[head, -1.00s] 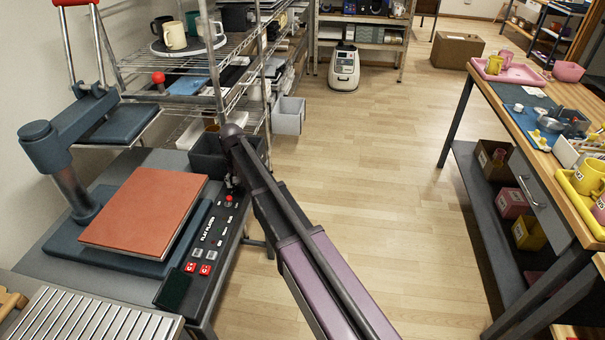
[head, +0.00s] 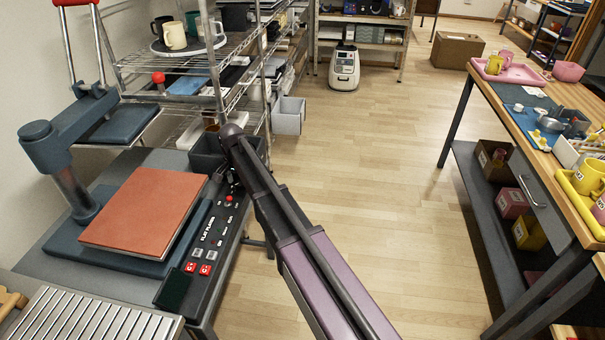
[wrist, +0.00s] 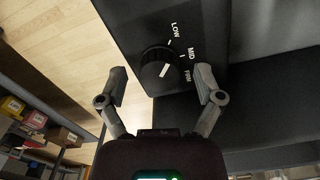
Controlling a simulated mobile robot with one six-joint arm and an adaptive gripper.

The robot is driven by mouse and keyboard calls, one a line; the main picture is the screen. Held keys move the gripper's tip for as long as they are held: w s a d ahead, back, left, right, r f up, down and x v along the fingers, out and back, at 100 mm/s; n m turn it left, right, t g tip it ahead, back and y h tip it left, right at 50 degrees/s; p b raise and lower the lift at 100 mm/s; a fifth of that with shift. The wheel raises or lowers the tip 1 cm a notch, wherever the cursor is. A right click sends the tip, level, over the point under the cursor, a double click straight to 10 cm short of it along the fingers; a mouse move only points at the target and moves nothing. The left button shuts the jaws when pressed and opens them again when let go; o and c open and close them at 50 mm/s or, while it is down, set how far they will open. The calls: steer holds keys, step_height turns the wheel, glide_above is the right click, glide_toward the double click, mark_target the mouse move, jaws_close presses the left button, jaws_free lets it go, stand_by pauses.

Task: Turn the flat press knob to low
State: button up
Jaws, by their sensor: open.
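The flat press (head: 140,262) stands on the grey table at the left, with a red-brown plate on its bed. In the wrist view its black round knob (wrist: 158,66) sits on the dark panel, with a white pointer mark on its lower part. The labels LOW, MID and FIRM run down the panel to the right of the knob. My gripper (wrist: 160,76) is open, with one finger on each side of the knob and gaps visible. In the head view my arm hides the knob, and the gripper shows only as small dark parts beside the panel.
The control panel (head: 212,262) carries red and grey buttons along the press's right side. A wire shelf (head: 180,62) stands behind the press. A grey bin (head: 289,115) hangs at the shelf's side. The wooden floor to the right is open up to the workbench.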

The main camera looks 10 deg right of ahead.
mark_target(239, 183)
steer(key=shift+m, duration=0.7)
step_height(239, 183, up, 14)
steer(key=p, duration=1.4)
steer(key=s+d+r+n+p, duration=0.2)
steer(key=s+d+n, duration=0.4)
steer(key=s+d, duration=1.2)
steer(key=shift+d, duration=0.15)
steer(key=shift+r, duration=0.1)
steer(key=shift+s, duration=0.1)
steer(key=s+d+n+p, duration=0.1)
steer(key=s+d+n, duration=0.1)
steer(key=s+d, duration=0.2)
steer(key=s+r, duration=0.1)
steer(key=s, duration=0.2)
steer(key=shift+s+d, duration=0.2)
steer(key=shift+s, duration=0.15)
